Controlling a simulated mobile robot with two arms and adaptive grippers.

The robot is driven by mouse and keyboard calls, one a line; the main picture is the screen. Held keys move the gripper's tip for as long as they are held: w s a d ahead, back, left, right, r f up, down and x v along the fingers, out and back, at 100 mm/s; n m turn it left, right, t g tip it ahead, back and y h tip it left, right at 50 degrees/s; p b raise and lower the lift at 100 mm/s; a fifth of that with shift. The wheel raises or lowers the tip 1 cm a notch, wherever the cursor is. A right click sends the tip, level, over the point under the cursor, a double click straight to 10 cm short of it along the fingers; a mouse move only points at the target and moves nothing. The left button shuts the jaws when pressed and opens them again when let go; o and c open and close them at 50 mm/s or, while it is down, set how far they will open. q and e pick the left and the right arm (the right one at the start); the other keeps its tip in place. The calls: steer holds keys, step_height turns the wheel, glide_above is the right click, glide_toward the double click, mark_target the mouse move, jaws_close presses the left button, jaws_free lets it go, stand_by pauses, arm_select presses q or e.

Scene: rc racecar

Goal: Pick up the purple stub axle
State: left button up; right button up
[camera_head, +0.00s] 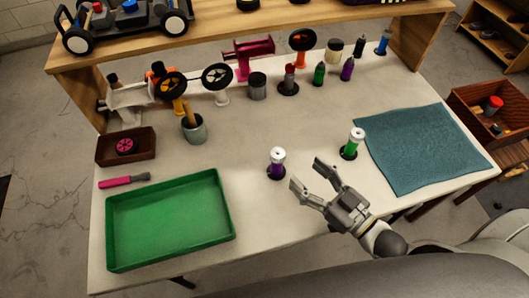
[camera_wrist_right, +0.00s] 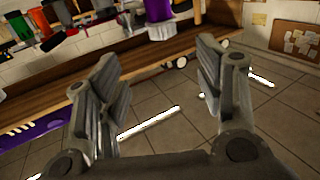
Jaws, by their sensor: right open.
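The purple stub axle (camera_head: 277,170) stands upright on a small black base near the front middle of the table, with a whitish cap on top. My right gripper (camera_head: 305,173) is open and empty, just right of the axle, its fingers pointing toward it without touching. In the right wrist view the open fingers (camera_wrist_right: 158,55) have nothing between them. A purple thing (camera_wrist_right: 158,9) is cut off at the top of that view; I cannot tell if it is the axle. My left gripper is not in view.
A similar green part (camera_head: 351,145) stands right of the purple one, beside a teal mat (camera_head: 420,150). A green tray (camera_head: 170,222) lies front left, with a pink-handled tool (camera_head: 118,182) behind it. Bottles, wheels and a grey cup (camera_head: 194,131) stand farther back.

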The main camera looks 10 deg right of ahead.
mark_target(279, 153)
steer(key=x, duration=0.5)
steer(key=p+x, duration=0.1)
steer(key=x, duration=0.3)
steer(key=shift+w+a+f, duration=0.15)
steer(key=shift+w+a, duration=0.1)
steer(key=shift+a, duration=0.2)
steer(key=shift+w+a, duration=0.1)
steer(key=shift+w, duration=0.1)
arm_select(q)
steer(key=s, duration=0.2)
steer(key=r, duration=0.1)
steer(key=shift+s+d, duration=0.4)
arm_select(e)
jaws_close()
